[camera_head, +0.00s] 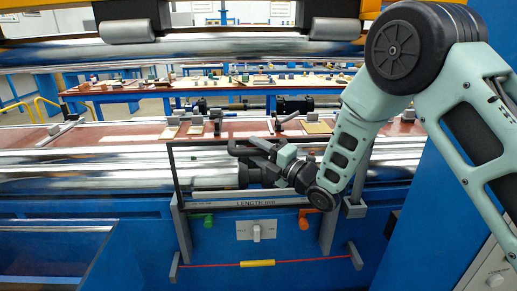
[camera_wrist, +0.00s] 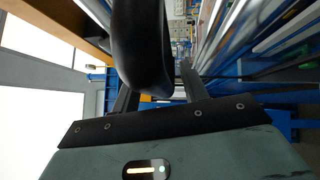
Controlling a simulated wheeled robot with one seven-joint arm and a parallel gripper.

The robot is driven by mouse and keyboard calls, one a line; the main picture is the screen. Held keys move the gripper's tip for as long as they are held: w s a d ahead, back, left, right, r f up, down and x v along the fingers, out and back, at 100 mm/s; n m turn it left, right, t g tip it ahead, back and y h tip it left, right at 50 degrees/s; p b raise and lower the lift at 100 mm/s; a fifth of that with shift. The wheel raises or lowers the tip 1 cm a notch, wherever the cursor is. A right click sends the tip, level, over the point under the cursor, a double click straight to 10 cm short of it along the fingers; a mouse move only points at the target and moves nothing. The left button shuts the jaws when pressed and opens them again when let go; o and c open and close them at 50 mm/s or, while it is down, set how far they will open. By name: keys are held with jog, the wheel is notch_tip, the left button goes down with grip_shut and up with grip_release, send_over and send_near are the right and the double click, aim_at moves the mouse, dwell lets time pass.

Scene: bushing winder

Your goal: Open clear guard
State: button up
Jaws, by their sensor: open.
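The clear guard (camera_head: 176,180) shows in the head view as a see-through panel in a dark rectangular frame, standing at the front of the blue machine. My gripper (camera_head: 240,152) is at the guard's upper middle, pointing left, with its jaws open. Whether it touches the frame I cannot tell. In the wrist view a thick black curved part (camera_wrist: 142,45) lies in front of and partly between the two fingers; I cannot tell whether it belongs to the guard.
Below the guard are a green knob (camera_head: 208,220), an orange knob (camera_head: 305,217), a white switch (camera_head: 256,230) and a red cord with a yellow sleeve (camera_head: 257,264). Shiny rollers (camera_head: 110,170) run behind. A long metal bar crosses above. A bench with small parts stands farther back.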

grip_shut()
jog(key=shift+f, duration=0.15)
notch_tip(320, 180, down, 23)
jog(key=b, duration=2.5)
jog(key=shift+b, duration=0.3)
grip_release()
